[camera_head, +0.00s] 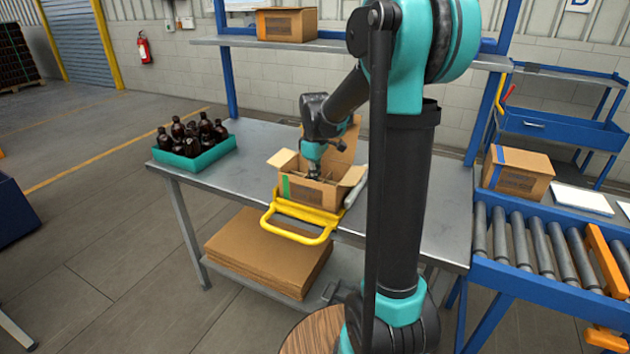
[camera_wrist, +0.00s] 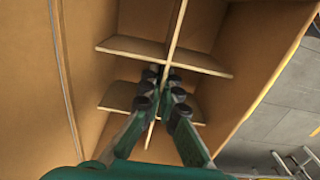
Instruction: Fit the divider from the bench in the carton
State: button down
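The open carton (camera_head: 309,190) stands on the bench with its flaps spread. The tan divider (camera_wrist: 200,62), made of crossed cardboard strips, is down between the carton's walls in the wrist view. My gripper (camera_wrist: 163,76) points down into the carton, its two dark fingertips close on either side of the divider's long middle strip. The fingers appear shut on that strip. Their tips hide part of it, and whether the divider's lower edge touches the carton floor is hidden. In the head view my gripper (camera_head: 314,172) is inside the carton mouth, and the divider is hard to make out.
A yellow frame (camera_head: 298,236) holds the carton at the front edge of the bench (camera_head: 250,170). A teal tray (camera_head: 217,158) of amber bottles (camera_head: 190,137) stands at the left. Flat cardboard (camera_head: 262,251) lies on the lower shelf. A roller conveyor (camera_head: 545,240) is at right.

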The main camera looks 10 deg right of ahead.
jog(key=shift+f, duration=0.3)
jog(key=c, duration=1.6)
grip_release()
jog(key=shift+c, duration=0.2)
jog(key=shift+r, duration=0.1)
notch_tip(320, 180, up, 12)
jog(key=shift+f, duration=0.1)
